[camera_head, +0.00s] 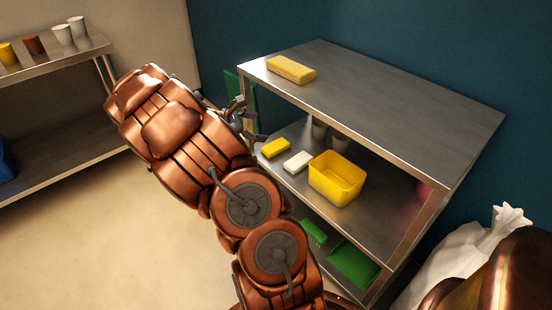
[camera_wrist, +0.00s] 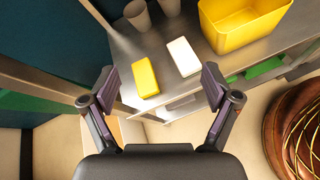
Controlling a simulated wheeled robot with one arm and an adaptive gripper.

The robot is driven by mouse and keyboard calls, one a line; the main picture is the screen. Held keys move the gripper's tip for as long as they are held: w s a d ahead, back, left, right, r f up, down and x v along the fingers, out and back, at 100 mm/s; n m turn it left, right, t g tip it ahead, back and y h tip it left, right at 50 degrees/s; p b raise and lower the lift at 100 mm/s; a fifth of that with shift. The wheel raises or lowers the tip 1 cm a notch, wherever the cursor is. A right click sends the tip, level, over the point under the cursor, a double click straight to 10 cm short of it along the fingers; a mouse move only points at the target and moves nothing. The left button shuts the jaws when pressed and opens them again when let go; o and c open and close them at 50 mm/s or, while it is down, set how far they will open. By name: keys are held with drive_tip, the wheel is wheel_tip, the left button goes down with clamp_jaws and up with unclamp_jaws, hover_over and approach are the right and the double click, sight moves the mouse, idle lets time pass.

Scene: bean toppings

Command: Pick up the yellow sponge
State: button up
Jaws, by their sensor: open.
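A small yellow sponge-like block (camera_head: 275,148) lies near the left edge of the middle shelf, beside a white block (camera_head: 297,161). In the wrist view the yellow block (camera_wrist: 145,78) lies beyond and between my spread fingers, left of the white block (camera_wrist: 183,57). A larger yellow block (camera_head: 291,69) lies on the top shelf; which one is the sponge I cannot tell. My gripper (camera_head: 249,119) is open and empty at the left end of the shelf unit. It also shows in the wrist view (camera_wrist: 158,84), apart from the blocks.
A yellow bin (camera_head: 337,184) stands right of the white block, with grey cups (camera_head: 341,142) behind. The steel top shelf (camera_head: 390,105) overhangs the middle shelf. Green items (camera_head: 354,265) lie on the bottom shelf. A white bag (camera_head: 462,253) stands at right; another table (camera_head: 70,55) is at left.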

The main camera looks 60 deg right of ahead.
sight(278, 144)
drive_tip(key=w+d+f+n+t+h+b, duration=0.1)
drive_tip(key=w+d+f+n+b, duration=0.15)
drive_tip(key=f, duration=0.45)
drive_tip(key=w+d+f+n+b, duration=0.2)
drive_tip(key=w+d+f+b, duration=0.15)
drive_tip(key=f, duration=0.45)
drive_tip(key=shift+n+h, duration=0.25)
drive_tip(key=shift+h, duration=0.05)
drive_tip(key=b+x, duration=0.1)
drive_tip(key=x, duration=0.6)
drive_tip(key=shift+s+f, duration=0.1)
drive_tip(key=shift+s, duration=0.05)
drive_tip(key=b+x, duration=0.1)
drive_tip(key=x, duration=0.1)
drive_tip(key=b+x, duration=0.1)
drive_tip(key=x, duration=0.1)
drive_tip(key=shift+d+f, duration=0.25)
drive_tip(key=shift+d, duration=0.3)
drive_tip(key=shift+c, duration=0.3)
drive_tip(key=c, duration=1.1)
